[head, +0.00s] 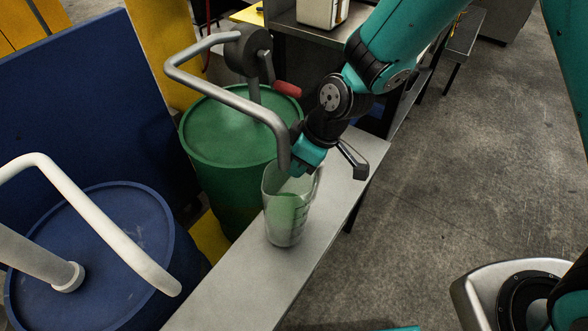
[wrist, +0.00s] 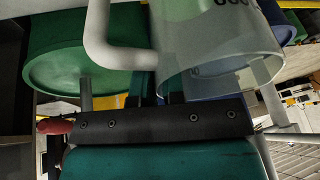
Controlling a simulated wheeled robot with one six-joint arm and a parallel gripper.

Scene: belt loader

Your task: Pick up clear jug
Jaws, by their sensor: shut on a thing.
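The clear jug (head: 287,212) is upright at the grey bench, under the bent pipe of the green drum. It has dark markings on its side and a greenish tint inside. My gripper (head: 300,170) reaches down from the upper right and is shut on the jug near its rim. The fingertips are mostly hidden. In the wrist view the jug (wrist: 225,45) fills the upper right, close in front of the gripper's dark crossbar, with the pipe's end next to its mouth. I cannot tell whether its base touches the bench.
A green drum (head: 225,135) with a crank pump (head: 247,50), red handle and grey pipe (head: 235,97) stands behind the jug. A blue drum (head: 100,245) with a white pipe is at left. The narrow bench (head: 225,295) is clear in front. Open floor lies right.

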